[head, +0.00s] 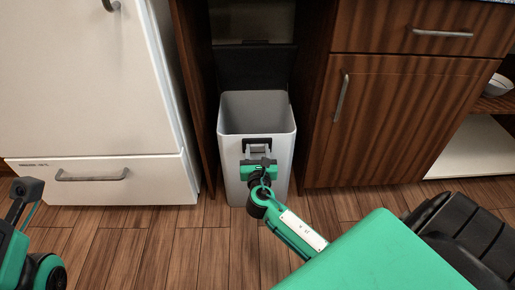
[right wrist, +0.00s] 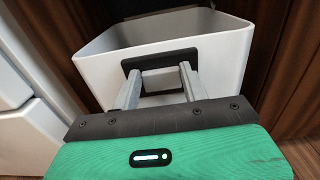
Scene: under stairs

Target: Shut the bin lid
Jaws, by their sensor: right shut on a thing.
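The white bin (head: 284,160) stands upright in the gap between cabinets, its top open and its grey inside showing. A dark upright panel (head: 252,70) rises behind its rim and looks like the raised lid. My right gripper (head: 258,148) is at the bin's front wall, at a black-framed slot just under the rim. In the right wrist view the bin (right wrist: 225,52) fills the middle, and the two fingers of the gripper (right wrist: 160,82) stand apart at the black slot, closed on the bin's front there. The exact contact is partly hidden. My left gripper is not visible.
A white fridge (head: 90,80) with a lower drawer stands left of the bin. A brown wooden cabinet (head: 400,110) with metal handles stands close on the right. A bowl (head: 498,86) sits on a shelf at far right. Wood floor (head: 200,250) lies open in front.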

